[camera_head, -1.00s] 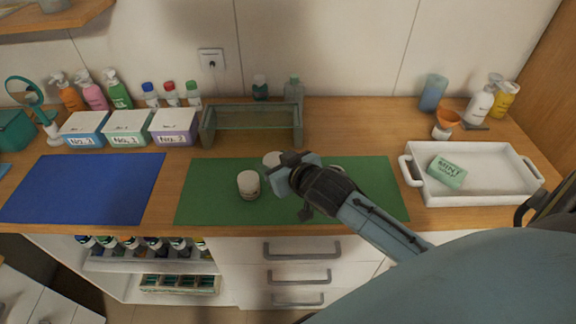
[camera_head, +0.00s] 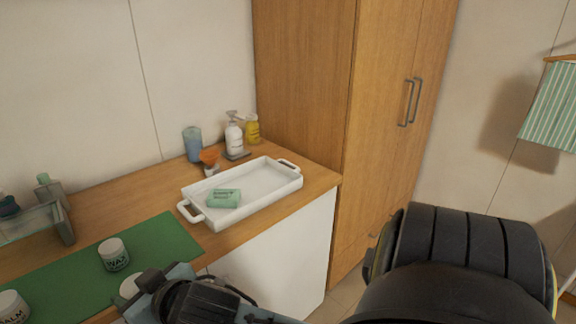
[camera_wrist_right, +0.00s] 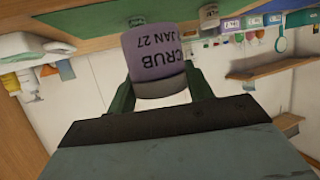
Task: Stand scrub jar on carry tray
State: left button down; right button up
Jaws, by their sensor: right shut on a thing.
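The scrub jar (camera_wrist_right: 155,55), with a purple label reading "CRUB" and "JAN 27", sits between the fingers of my right gripper (camera_wrist_right: 160,88) in the right wrist view. My right gripper (camera_head: 143,284) is shut on it. In the head view the gripper is at the bottom left, over the green mat's front part, and the jar's pale lid (camera_head: 129,286) shows just left of it, the rest hidden. The white carry tray (camera_head: 262,192) stands on the counter, up and right of the gripper. My left gripper is out of view.
A wax jar (camera_head: 114,255) and a balm jar (camera_head: 10,306) stand on the green mat (camera_head: 165,243). A tall wooden cabinet (camera_head: 305,85) rises at right. The tray's right part is bare.

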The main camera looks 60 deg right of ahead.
aim_at(263, 184)
jog(key=z, duration=0.25)
jog(key=k, duration=0.65)
jog(key=z, duration=1.2)
jog(key=i, duration=1.8)
jog(key=u, duration=0.6)
